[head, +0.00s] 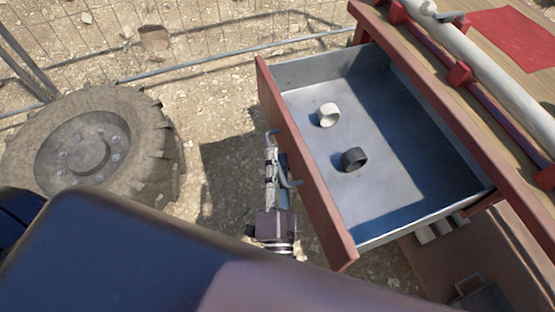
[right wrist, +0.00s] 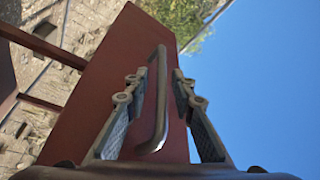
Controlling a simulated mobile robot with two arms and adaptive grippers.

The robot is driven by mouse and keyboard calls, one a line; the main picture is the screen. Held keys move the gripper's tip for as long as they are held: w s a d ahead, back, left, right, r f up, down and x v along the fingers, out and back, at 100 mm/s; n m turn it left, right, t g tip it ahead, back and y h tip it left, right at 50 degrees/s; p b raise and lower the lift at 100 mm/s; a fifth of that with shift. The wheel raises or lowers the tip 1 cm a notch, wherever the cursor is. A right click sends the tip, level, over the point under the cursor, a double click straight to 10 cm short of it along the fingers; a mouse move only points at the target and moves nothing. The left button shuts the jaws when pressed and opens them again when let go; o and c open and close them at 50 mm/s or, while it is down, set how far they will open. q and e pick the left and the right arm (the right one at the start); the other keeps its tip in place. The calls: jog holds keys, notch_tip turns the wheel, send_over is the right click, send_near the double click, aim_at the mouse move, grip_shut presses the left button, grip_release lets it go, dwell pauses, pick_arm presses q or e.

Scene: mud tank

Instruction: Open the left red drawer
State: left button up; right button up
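The red drawer (head: 305,165) is pulled well out of the red workbench, its grey metal tray open to view. A white ring (head: 328,115) and a dark ring (head: 354,159) lie inside it. My right gripper (head: 271,155) is at the outer face of the drawer front, at its handle. In the right wrist view the curved metal handle (right wrist: 160,105) runs between the two fingers (right wrist: 160,80). The fingers stand apart, with a gap visible on each side of the handle. My left gripper is not in view.
A large muddy wheel (head: 88,150) lies on the ground at left. A wire fence (head: 215,45) runs behind. The wooden bench top (head: 480,60) at right carries a white pipe (head: 490,85) and a red sheet (head: 515,38). Bare ground lies between wheel and drawer.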

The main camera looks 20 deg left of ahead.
jog(key=shift+s+d, duration=0.1)
jog(key=shift+s, duration=0.1)
jog(key=v, duration=1.1)
jog(key=shift+s+f, duration=0.15)
jog(key=shift+s, duration=0.1)
jog(key=shift+d, duration=0.15)
